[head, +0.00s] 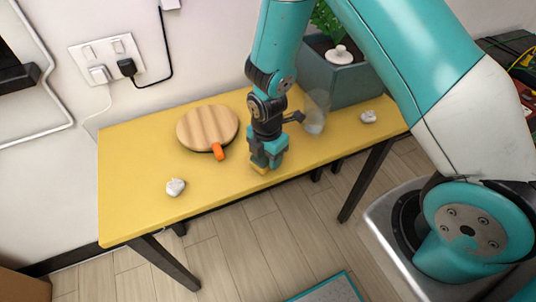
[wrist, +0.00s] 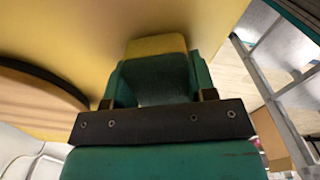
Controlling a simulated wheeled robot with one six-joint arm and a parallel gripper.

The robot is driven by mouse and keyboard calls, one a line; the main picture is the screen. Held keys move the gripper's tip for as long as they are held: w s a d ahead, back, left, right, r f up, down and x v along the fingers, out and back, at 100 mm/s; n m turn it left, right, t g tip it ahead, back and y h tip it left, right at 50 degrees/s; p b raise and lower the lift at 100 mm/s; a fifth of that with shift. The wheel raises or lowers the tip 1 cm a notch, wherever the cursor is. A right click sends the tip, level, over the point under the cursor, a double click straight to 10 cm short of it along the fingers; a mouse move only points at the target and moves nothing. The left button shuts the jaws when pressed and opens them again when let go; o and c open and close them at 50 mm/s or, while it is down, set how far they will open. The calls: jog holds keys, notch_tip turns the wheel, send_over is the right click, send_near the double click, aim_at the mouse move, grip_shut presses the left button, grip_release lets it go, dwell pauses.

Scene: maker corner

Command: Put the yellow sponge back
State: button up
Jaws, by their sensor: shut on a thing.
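My gripper (head: 265,160) points down at the front part of the yellow table (head: 215,185), near the middle of its length. It is shut on the yellow sponge (head: 259,170), of which only a small yellow edge shows below the fingers. In the wrist view the sponge (wrist: 156,45) shows as a yellow block with a darker face between the two teal fingers of my gripper (wrist: 155,75). The sponge is at or just above the tabletop; I cannot tell whether it touches.
A round wooden board (head: 207,127) with an orange-handled thing (head: 218,151) lies left of my gripper. A clear glass (head: 316,115) stands close on the right. White crumpled pieces lie at front left (head: 175,187) and right (head: 368,117). A planter (head: 340,80) stands behind.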

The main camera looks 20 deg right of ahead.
jog(key=shift+f, duration=0.2)
jog(key=shift+f, duration=0.2)
jog(key=o, duration=1.2)
jog(key=shift+r, duration=0.15)
